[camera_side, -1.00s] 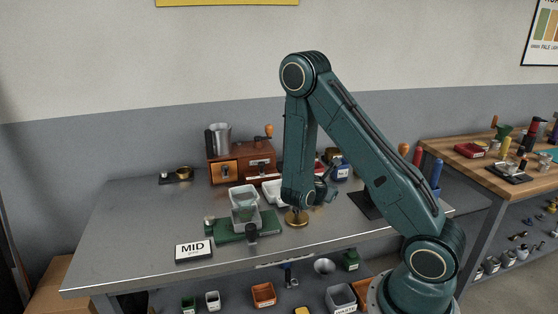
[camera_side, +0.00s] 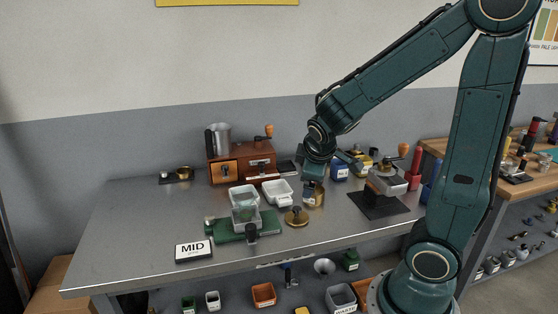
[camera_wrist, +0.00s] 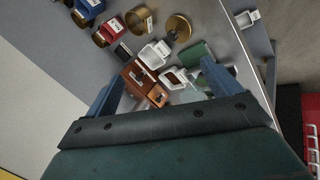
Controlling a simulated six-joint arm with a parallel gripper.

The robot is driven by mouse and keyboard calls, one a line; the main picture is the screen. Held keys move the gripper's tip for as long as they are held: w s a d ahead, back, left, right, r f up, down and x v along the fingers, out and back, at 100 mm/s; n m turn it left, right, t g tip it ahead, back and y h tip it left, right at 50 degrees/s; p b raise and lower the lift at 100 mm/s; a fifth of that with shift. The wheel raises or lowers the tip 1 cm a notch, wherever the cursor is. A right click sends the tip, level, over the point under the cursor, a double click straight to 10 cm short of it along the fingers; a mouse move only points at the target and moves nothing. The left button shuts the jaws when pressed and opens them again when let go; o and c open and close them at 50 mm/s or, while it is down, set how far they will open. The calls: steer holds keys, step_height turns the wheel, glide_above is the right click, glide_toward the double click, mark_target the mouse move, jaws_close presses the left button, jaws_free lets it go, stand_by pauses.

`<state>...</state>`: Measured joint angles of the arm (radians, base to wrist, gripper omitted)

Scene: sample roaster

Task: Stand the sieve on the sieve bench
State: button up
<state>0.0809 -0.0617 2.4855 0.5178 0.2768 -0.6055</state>
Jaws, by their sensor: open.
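A brass, ring-shaped cup with a white label, which looks like the sieve (camera_side: 317,197), stands on the steel table just below my gripper (camera_side: 312,178). It also shows in the wrist view (camera_wrist: 137,19), at the top and beyond the fingers. My gripper, also in the wrist view (camera_wrist: 162,86), is open with nothing between its blue fingers. I cannot tell for certain which stand is the sieve bench. A dark flat stand with a grey device (camera_side: 386,181) is to the right, and a green base (camera_side: 228,236) bearing a clear container is at the front left.
A knobbed brass disc (camera_side: 296,217) lies in front of the cup. White trays (camera_side: 277,191) are to its left. A wooden grinder box (camera_side: 228,172) stands behind. Blue, yellow and red containers are at the back right. The table's left part is largely clear.

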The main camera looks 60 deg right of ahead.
steer(key=s+a+r+m+t+y, duration=0.1)
steer(key=s+a+r+y, duration=0.2)
steer(key=a, duration=0.4)
steer(key=s+a+r+m+y, duration=0.2)
steer(key=s+a+r+y, duration=0.1)
steer(key=s+a+r, duration=0.3)
steer(key=shift+s+a+t, duration=0.4)
steer(key=shift+s+a, duration=0.55)
